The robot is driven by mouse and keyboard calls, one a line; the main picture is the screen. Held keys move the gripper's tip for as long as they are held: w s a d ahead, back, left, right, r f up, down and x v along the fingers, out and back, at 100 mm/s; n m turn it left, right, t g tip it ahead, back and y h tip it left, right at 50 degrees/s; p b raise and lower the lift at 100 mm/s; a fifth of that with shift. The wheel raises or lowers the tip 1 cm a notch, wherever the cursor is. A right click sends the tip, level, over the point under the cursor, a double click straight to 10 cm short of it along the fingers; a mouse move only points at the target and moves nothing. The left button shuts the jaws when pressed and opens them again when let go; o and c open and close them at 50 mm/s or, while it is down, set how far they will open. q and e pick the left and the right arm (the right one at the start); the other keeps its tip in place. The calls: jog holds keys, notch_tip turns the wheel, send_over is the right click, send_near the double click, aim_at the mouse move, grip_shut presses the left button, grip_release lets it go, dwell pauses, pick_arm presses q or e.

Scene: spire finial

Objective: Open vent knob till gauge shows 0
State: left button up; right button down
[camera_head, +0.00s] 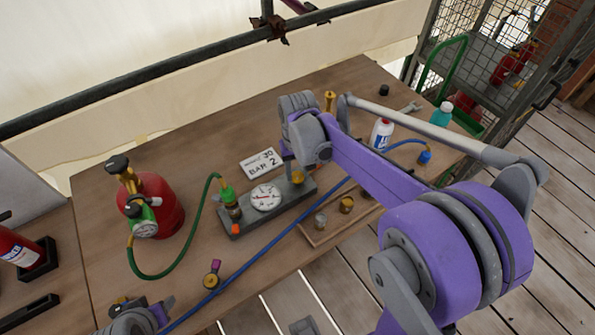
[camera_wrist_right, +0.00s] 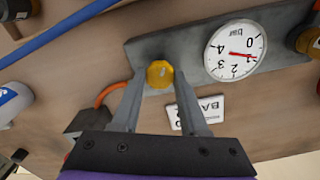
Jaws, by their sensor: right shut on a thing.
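The vent knob, a faceted yellow knob (camera_wrist_right: 160,74), sits on a grey manifold block (camera_wrist_right: 195,45); in the head view the knob (camera_head: 297,178) is at the block's right part, below my right wrist. My right gripper (camera_wrist_right: 159,80) has one finger on each side of it and is shut on it. The white round gauge (camera_wrist_right: 236,50) is beside the knob on the same block; its red needle points near the 1. The gauge also shows in the head view (camera_head: 265,197), too small to read. My left gripper (camera_head: 158,312) is at the bottom left edge, its jaws unclear.
A red cylinder (camera_head: 160,212) with a green hose (camera_head: 146,276) joins the block's left end. A blue hose (camera_head: 262,250) crosses the table in front. A sign (camera_head: 262,162) lies behind the block. A wooden tray (camera_head: 318,236) with brass fittings is at the right.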

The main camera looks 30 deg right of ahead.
aim_at(297, 175)
jog(key=shift+n, duration=0.5)
jog(key=shift+c, duration=2.2)
grip_release()
pick_arm(q)
jog(key=shift+w+r+p, duration=0.1)
jog(key=shift+r+p, duration=0.25)
jog(key=shift+r, duration=0.1)
pick_arm(e)
notch_tip(297, 175, up, 11)
jog(key=shift+f, duration=0.1)
pick_arm(q)
jog(key=shift+w+r+p, duration=0.2)
jog(key=shift+r+p, duration=0.35)
jog(key=shift+r, duration=0.15)
pick_arm(e)
jog(key=s+a+f+n+t, duration=0.1)
jog(key=s+a+f+t, duration=0.1)
jog(key=s, duration=0.6)
jog(key=s+a+f+n+t, duration=0.1)
jog(key=s+a+f+t, duration=0.2)
jog(key=s+f, duration=0.3)
jog(key=shift+s+a, duration=0.7)
jog(key=shift+s, duration=0.25)
